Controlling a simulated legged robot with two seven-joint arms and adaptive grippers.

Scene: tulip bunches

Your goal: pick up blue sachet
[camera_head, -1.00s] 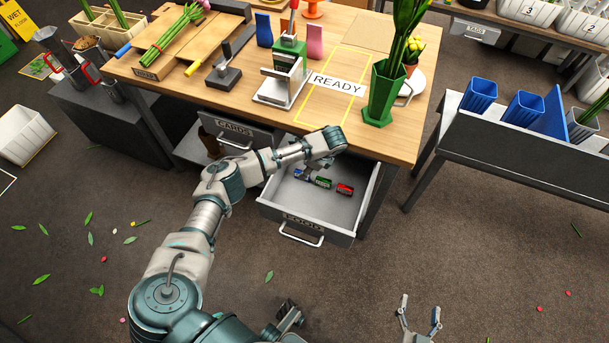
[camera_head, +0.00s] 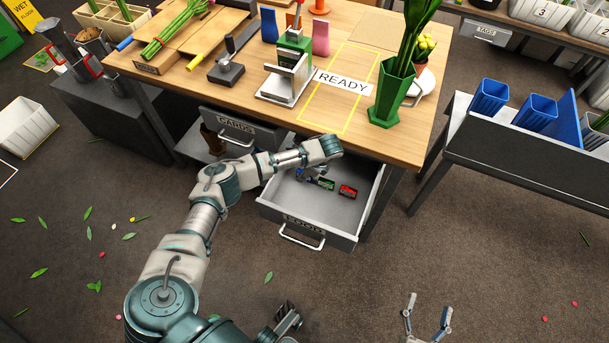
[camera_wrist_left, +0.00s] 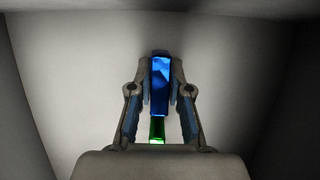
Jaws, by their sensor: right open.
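The blue sachet (camera_wrist_left: 161,85) is upright in the picture between the fingers of my left gripper (camera_wrist_left: 161,70) in the left wrist view. Both fingertips press against its sides. In the head view my left gripper (camera_head: 304,175) reaches down into the open drawer, and the wrist and fingers hide most of the blue sachet. A green sachet (camera_head: 326,184) and a red sachet (camera_head: 348,191) lie to its right on the drawer floor. A green piece (camera_wrist_left: 157,128) shows below the blue sachet in the wrist view. My right gripper (camera_head: 427,308) is open and empty above the floor.
The drawer labelled FOOD (camera_head: 303,227) is pulled out under the wooden table (camera_head: 240,105). Its walls surround my left gripper. The tabletop holds a READY sign (camera_head: 343,81), a green vase (camera_head: 388,100) and tools. A dark rack with blue bins (camera_head: 489,97) stands right.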

